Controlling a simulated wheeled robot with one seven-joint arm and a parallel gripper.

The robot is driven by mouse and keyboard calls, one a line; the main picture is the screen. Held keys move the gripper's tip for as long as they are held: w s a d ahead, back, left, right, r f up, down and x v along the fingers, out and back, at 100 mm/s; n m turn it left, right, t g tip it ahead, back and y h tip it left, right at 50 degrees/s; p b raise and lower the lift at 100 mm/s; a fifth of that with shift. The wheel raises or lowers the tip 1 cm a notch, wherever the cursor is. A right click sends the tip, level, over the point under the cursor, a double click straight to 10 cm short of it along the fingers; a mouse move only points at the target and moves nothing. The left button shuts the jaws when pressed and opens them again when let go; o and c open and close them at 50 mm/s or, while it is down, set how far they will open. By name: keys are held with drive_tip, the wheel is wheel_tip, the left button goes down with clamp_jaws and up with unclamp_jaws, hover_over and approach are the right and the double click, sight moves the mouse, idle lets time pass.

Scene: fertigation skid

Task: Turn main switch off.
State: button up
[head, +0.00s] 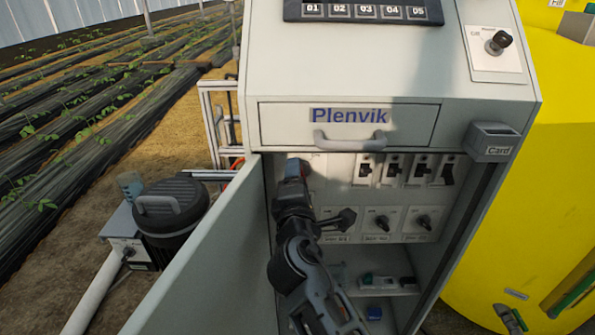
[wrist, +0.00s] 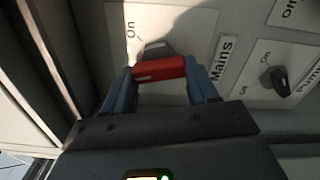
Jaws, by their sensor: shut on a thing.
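The main switch has a red handle (wrist: 158,70) on a pale plate (wrist: 190,22) marked "On", with a "Mains" label (wrist: 222,60) beside it. In the wrist view the handle lies crosswise between the two blue fingers of my gripper (wrist: 160,82), which is shut on it. In the head view my gripper (head: 295,178) reaches into the open cabinet at the upper left of its panel. My gripper and arm hide most of the main switch there.
The grey cabinet door (head: 205,260) stands open left of my arm. A row of breakers (head: 393,168) and rotary knobs (head: 382,222) sit to the right. A drawer with a handle (head: 350,141) is just above. A shelf (head: 385,290) holds small items below.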

drive_tip(key=n+p, duration=0.1)
drive_tip(key=n, duration=0.2)
drive_tip(key=n+p, duration=0.2)
drive_tip(key=n, duration=0.1)
drive_tip(key=shift+w+d, duration=0.15)
idle(0.6)
drive_tip(key=o, duration=1.1)
drive_tip(key=shift+f, duration=0.1)
drive_tip(key=shift+c, duration=0.2)
drive_tip(key=s, duration=0.8)
drive_tip(key=shift+w, duration=0.1)
